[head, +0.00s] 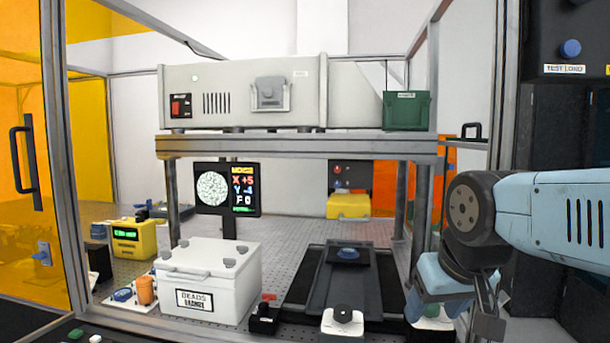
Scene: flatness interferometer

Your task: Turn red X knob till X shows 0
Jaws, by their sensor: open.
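The red knob (268,297) sits on a small black block on the bench, just right of the white box. I cannot read a letter on it. The small black screen (245,190) behind the white box shows X +5 in red, a Y line in blue that looks like -4, and F 0 in white. A speckled round pattern fills its left part. My gripper (488,328) hangs at the lower right, well to the right of the red knob and apart from it. It is open and appears empty; its tips are near the picture's bottom edge.
The white lidded box (210,281) stands left of the red knob. A black knob on a white block (342,322) and a dark sliding stage (348,285) lie between knob and gripper. A shelf (300,146) spans above. Frame posts (495,130) stand at right.

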